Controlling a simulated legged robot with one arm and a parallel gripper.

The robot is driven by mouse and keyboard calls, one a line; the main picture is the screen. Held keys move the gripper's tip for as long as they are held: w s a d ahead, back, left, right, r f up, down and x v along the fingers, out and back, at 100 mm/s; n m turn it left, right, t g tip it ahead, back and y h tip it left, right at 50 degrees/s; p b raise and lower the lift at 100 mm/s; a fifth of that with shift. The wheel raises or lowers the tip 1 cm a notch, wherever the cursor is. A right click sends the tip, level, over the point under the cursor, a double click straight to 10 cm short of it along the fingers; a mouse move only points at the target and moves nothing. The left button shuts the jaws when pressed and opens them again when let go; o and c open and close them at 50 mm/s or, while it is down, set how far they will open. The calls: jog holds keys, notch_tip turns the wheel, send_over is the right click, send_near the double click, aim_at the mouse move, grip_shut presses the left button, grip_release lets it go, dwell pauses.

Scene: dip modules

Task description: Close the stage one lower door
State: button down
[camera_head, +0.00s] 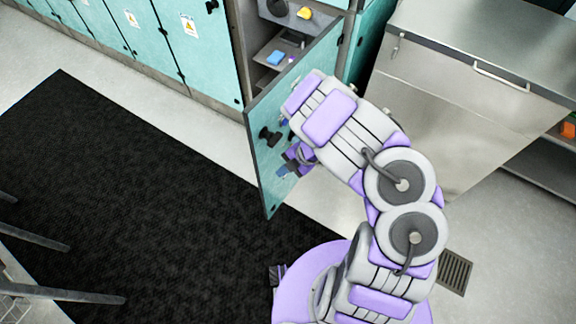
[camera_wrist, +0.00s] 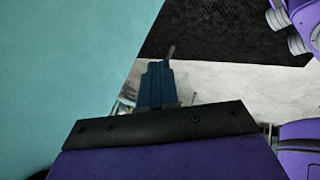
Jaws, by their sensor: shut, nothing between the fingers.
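The teal lower door (camera_head: 268,160) stands swung open from the cabinet in the head view, with a black handle (camera_head: 270,136) on its face. In the wrist view the door (camera_wrist: 65,60) fills the left side. My gripper (camera_head: 290,170) is in front of the door's face, low and right of the handle, partly hidden by my arm. In the wrist view my gripper (camera_wrist: 158,75) is shut and empty, pointing past the door's edge toward the floor. I cannot tell whether it touches the door.
The open cabinet holds a blue item (camera_head: 276,57) on a shelf and a yellow item (camera_head: 304,13) above. A steel chest (camera_head: 450,90) stands at the right. A black mat (camera_head: 120,190) covers open floor at left. A floor drain (camera_head: 455,272) lies at lower right.

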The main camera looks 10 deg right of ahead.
aim_at(260, 174)
jog(key=w+a+f, duration=0.1)
jog(key=a, duration=0.2)
jog(key=w+a+f+b, duration=0.1)
jog(key=a, duration=0.1)
jog(key=shift+w+a+f, duration=0.2)
jog(key=shift+w+f, duration=0.1)
jog(key=shift+w, duration=0.05)
jog(key=shift+d, duration=0.35)
jog(key=shift+a, duration=0.1)
